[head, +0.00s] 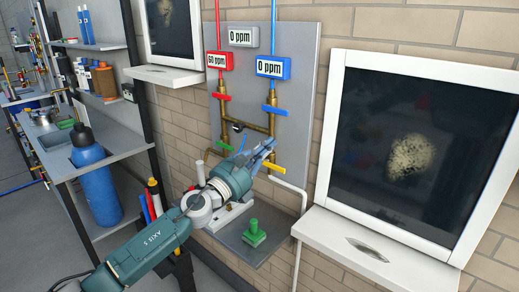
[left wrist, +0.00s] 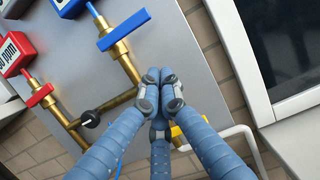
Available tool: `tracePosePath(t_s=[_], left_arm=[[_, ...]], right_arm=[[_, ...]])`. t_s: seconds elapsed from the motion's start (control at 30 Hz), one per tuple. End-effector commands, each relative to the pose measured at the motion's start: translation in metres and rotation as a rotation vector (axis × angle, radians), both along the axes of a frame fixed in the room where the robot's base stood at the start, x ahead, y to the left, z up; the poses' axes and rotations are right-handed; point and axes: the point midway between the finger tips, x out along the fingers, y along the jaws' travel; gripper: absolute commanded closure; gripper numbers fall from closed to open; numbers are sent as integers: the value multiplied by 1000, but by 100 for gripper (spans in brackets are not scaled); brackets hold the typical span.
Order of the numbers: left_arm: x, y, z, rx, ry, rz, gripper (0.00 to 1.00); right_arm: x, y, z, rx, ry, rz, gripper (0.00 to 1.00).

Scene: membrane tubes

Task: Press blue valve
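The blue valve (head: 274,110) is a flat blue handle on a brass pipe below the blue "0 ppm" display (head: 272,68). In the left wrist view, the blue handle (left wrist: 124,30) is at upper centre, set crosswise on its brass fitting. My left gripper (head: 268,145) is in front of the panel, below the blue handle and near the yellow handle (head: 272,168). In the left wrist view, the blue-grey fingers of my left gripper (left wrist: 160,92) meet at their tips, with nothing seen between them. They appear apart from the blue handle. My right gripper is not in view.
A red handle (head: 221,97) and a green handle (head: 227,147) are on the left pipe. A green piece (head: 254,233) stands on the small grey shelf below. A framed dark window (head: 415,150) with a white ledge is at right. Shelving with bottles (head: 98,175) is at left.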

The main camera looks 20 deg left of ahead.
Motion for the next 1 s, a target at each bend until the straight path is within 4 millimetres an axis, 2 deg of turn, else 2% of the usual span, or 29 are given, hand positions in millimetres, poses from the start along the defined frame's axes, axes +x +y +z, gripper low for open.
tracePosePath(t_s=[0.17,0.23,0.43,1.0], left_arm=[[36,-15,12,-5,0,-2,100],[35,-13,28,2,-1,0,100],[35,-13,45,1,1,-1,100],[34,-13,49,-4,3,-1,100]], right_arm=[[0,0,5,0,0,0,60],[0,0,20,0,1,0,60],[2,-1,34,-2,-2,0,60],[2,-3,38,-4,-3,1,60]])
